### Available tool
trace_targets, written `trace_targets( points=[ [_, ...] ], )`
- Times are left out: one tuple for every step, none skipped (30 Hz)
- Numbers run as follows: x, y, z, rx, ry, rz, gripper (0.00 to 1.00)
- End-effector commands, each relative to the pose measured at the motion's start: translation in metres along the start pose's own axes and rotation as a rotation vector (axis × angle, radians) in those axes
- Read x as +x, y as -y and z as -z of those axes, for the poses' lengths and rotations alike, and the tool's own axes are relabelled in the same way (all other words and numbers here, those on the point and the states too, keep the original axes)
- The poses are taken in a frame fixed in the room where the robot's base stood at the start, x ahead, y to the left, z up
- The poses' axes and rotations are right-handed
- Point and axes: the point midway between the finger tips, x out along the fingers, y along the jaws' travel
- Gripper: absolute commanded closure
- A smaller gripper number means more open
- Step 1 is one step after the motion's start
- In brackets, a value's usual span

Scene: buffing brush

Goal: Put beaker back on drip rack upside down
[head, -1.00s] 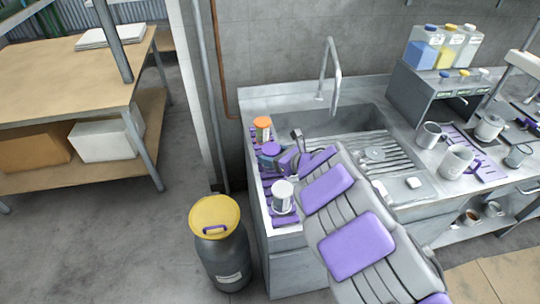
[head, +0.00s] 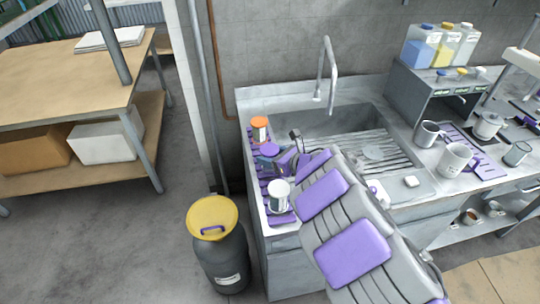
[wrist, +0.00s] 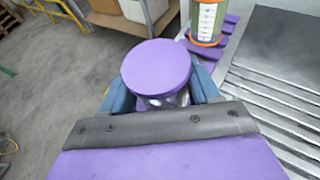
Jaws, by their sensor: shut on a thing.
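My gripper (wrist: 160,95) is shut on a beaker whose flat purple round end (wrist: 156,66) faces up, with clear wall showing below it between the blue fingers. In the head view the purple end (head: 269,150) is over the purple drip rack (head: 284,219), left of the sink. I cannot tell whether the beaker's lower rim touches the rack. A vessel with an orange end (head: 259,124) stands behind it on the rack, and shows in the wrist view (wrist: 207,18). A white-topped vessel (head: 279,192) stands in front of it.
The sink (head: 345,122) with its ribbed drainboard and tall faucet (head: 328,70) lies to the right. A grey bin with a yellow lid (head: 212,215) stands on the floor at the left. Mugs (head: 455,160) and a purple mat are farther right.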

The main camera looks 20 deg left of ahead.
Motion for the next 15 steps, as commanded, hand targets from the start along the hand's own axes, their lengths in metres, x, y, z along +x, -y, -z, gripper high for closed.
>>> trace_targets(
  points=[
    [0.0015, -0.0006, 0.0008, -0.001, 0.0, -0.001, 0.76],
    [0.0021, -0.0008, 0.0012, -0.001, 0.0, -0.001, 0.76],
    [0.0029, -0.0011, 0.0017, -0.001, -0.001, -0.001, 0.76],
    [0.0032, -0.0012, 0.0021, -0.001, -0.001, -0.001, 0.76],
    [0.0034, -0.0012, 0.0024, -0.001, -0.001, -0.001, 0.76],
    [0.0036, -0.0012, 0.0029, -0.001, -0.001, -0.001, 0.76],
    [0.0037, -0.0011, 0.0032, -0.001, -0.001, -0.001, 0.76],
    [0.0038, -0.0011, 0.0036, -0.001, -0.001, -0.001, 0.76],
    [0.004, -0.001, 0.0041, -0.001, -0.001, -0.001, 0.76],
    [0.0039, -0.001, 0.0038, -0.001, -0.001, -0.001, 0.37],
    [0.0036, -0.0009, 0.0036, -0.001, 0.0, -0.001, 0.34],
    [0.0031, -0.0007, 0.0035, 0.0, 0.0, -0.001, 0.31],
    [0.0027, -0.0005, 0.0035, 0.0, 0.0, 0.0, 0.28],
    [0.0024, -0.0004, 0.0036, 0.0, 0.0, 0.0, 0.25],
    [0.002, -0.0002, 0.0036, 0.0, 0.0, 0.0, 0.21]
  ],
)
